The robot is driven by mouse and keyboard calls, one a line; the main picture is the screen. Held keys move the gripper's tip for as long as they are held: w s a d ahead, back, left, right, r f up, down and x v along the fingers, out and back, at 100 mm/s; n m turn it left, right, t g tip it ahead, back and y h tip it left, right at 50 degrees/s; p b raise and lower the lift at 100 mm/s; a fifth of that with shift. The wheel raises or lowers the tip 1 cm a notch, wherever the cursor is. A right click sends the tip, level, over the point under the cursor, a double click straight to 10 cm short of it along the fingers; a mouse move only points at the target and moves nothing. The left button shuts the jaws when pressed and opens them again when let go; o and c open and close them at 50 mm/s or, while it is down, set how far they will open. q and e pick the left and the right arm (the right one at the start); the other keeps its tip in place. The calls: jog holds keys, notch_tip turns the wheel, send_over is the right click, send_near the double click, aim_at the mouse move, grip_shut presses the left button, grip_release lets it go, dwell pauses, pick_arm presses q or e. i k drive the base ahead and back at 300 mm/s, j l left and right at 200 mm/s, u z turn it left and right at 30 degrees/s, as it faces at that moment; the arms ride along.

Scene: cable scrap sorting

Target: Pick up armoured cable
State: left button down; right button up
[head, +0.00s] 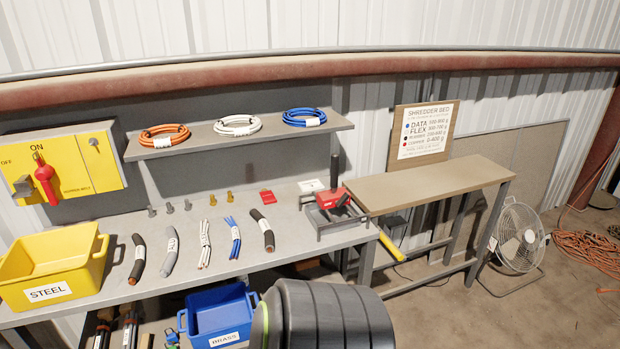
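Several short cable pieces lie in a row on the grey workbench (190,292), each with a white tag too small to read. From left to right they are a thick black piece with a copper-coloured end (137,262), a grey piece (169,262), a white bundle (205,246), a blue bundle (233,238) and another thick black piece (262,226). I cannot tell for certain which one is the armoured cable. Neither of my grippers is in view.
A yellow STEEL bin (88,268) stands at the bench's left end, and a blue BRASS bin (212,305) is below. A red tool (333,198) sits on a tray at the right end. A shelf (200,137) with cable coils overhangs the back.

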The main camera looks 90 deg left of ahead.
aim_at(266, 231)
jog(key=u, duration=0.45)
jog(key=k+u, duration=0.1)
jog(key=u, duration=0.75)
jog(key=k+j+u, duration=0.1)
jog(key=u, duration=0.35)
jog(key=i+l+u, duration=0.1)
jog(key=u, duration=0.4)
jog(key=l+u, duration=0.2)
jog(key=u, duration=0.25)
jog(key=i+l+u, duration=0.1)
jog(key=u, duration=0.4)
jog(key=l, duration=0.1)
